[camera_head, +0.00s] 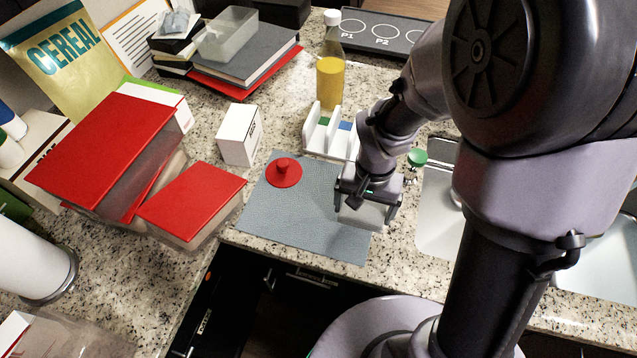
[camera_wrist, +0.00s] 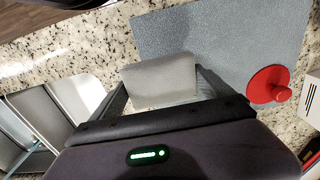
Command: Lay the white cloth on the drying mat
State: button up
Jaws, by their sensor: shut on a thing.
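The white cloth (camera_head: 363,211) is a folded pale piece between the jaws of my gripper (camera_head: 366,200). My gripper is shut on it, over the right part of the grey-blue drying mat (camera_head: 300,222). In the wrist view the cloth (camera_wrist: 160,80) sticks out between the two fingers (camera_wrist: 165,95), near one edge of the mat (camera_wrist: 225,35). I cannot tell whether the cloth touches the mat. A red round lid with a knob (camera_head: 284,173) lies on the mat's upper left part; it also shows in the wrist view (camera_wrist: 268,86).
A white rack (camera_head: 322,135) stands behind the mat, and a white box (camera_head: 240,135) stands at its upper left. Red boxes (camera_head: 192,200) are to the left. The sink (camera_head: 437,205) is to the right. The counter's front edge runs just below the mat.

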jog(key=b, duration=0.1)
send_over(313, 201)
jog(key=shift+s+f, duration=0.15)
jog(key=shift+f, duration=0.55)
jog(key=shift+f+b, duration=0.95)
jog(key=shift+f, duration=0.95)
jog(key=o, duration=0.9)
jog(key=s+d+r+t+y+p, duration=0.1)
jog(key=s+d+r+p, duration=0.15)
jog(key=r, duration=0.85)
jog(key=s+d+r+t+p, duration=0.1)
jog(key=s+d+r+p, duration=0.15)
jog(key=r, duration=0.85)
jog(key=s+d+r+t, duration=0.1)
jog(key=s, duration=0.3)
jog(key=s+d+r+t, duration=0.1)
jog(key=s+r, duration=0.1)
jog(key=s, duration=0.2)
jog(key=s+d+r+t+y+b, duration=0.1)
jog(key=s+d+r, duration=0.1)
jog(key=s, duration=0.2)
jog(key=shift+s+r+t, duration=0.25)
jog(key=shift+s+t, duration=0.05)
jog(key=shift+t, duration=0.1)
notch_tip(313, 201, down, 8)
jog(key=b, duration=0.8)
